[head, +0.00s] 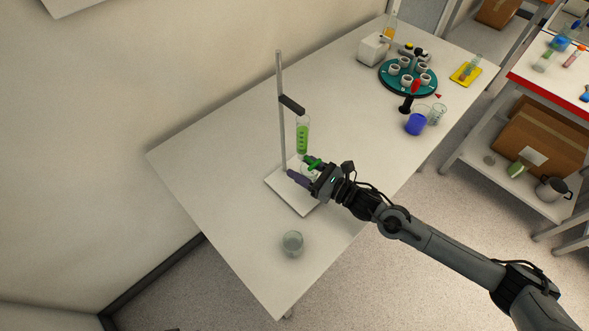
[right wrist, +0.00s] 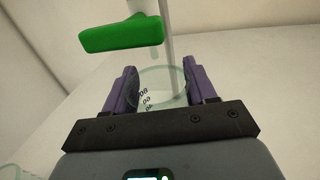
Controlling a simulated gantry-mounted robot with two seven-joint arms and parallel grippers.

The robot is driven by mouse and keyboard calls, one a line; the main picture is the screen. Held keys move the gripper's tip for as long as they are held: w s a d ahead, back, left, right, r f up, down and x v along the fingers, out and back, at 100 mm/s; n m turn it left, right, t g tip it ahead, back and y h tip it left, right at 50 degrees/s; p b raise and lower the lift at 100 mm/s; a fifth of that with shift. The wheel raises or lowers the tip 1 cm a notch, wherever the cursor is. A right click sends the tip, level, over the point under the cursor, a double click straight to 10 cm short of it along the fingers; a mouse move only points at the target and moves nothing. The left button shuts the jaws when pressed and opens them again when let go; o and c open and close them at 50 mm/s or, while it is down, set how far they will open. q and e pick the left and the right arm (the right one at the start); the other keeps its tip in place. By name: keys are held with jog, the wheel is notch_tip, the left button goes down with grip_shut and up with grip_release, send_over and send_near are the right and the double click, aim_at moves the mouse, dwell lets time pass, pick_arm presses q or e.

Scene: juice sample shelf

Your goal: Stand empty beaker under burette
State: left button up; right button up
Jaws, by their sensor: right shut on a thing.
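The burette (head: 302,136) holds green liquid and hangs from a dark clamp (head: 291,104) on a grey rod (head: 282,130). The rod rises from a white base plate (head: 303,206). The burette's green tap (head: 312,162) also shows large in the right wrist view (right wrist: 120,36). My right gripper (right wrist: 162,90) is shut on a clear, marked beaker (right wrist: 160,96), with a purple finger on each side. In the head view this gripper (head: 305,174) is over the base plate, close to the tap; it largely hides the beaker. I cannot tell whether the beaker touches the plate.
Another clear beaker (head: 292,243) stands near the table's front corner. At the far end are a teal round rack (head: 408,91) with white cups, a blue cup (head: 416,124), a glass beaker (head: 437,114) and a yellow tray (head: 461,76). The table's left part is clear.

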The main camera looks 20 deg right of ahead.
jog(key=shift+x, duration=1.2)
jog(key=shift+w+a+f, duration=0.1)
jog(key=shift+w+f, duration=0.1)
jog(key=shift+f, duration=1.55)
jog(key=shift+f, duration=0.2)
jog(key=o, duration=1.1)
jog(key=shift+r, duration=0.1)
